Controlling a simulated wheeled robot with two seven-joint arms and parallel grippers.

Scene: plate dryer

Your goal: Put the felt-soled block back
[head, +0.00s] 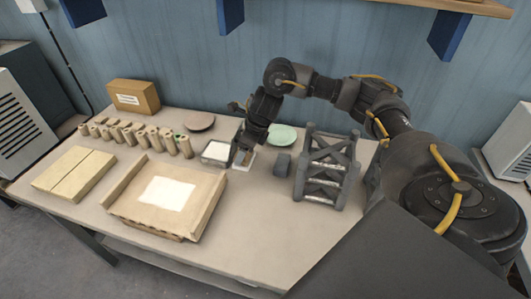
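My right gripper (242,157), at the end of the arm coming in from the right, points down close to the table beside a white-topped square tray (217,150). A small white patch (249,163) shows at its fingertips. The fingers are dark and small, so I cannot tell whether they are apart or hold something. A dark grey block (282,164) stands on the table to the right of the gripper, apart from it. I cannot see its underside, so I cannot tell whether it is the felt-soled block. My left gripper is not in view.
A dark rack (328,168) stands right of the grey block. A pale green plate (282,135) and a brown plate (199,121) lie behind. A wooden board with raised sides (125,207), several cylinders (142,138), a pale slab (73,173) and a cardboard box (134,96) fill the left.

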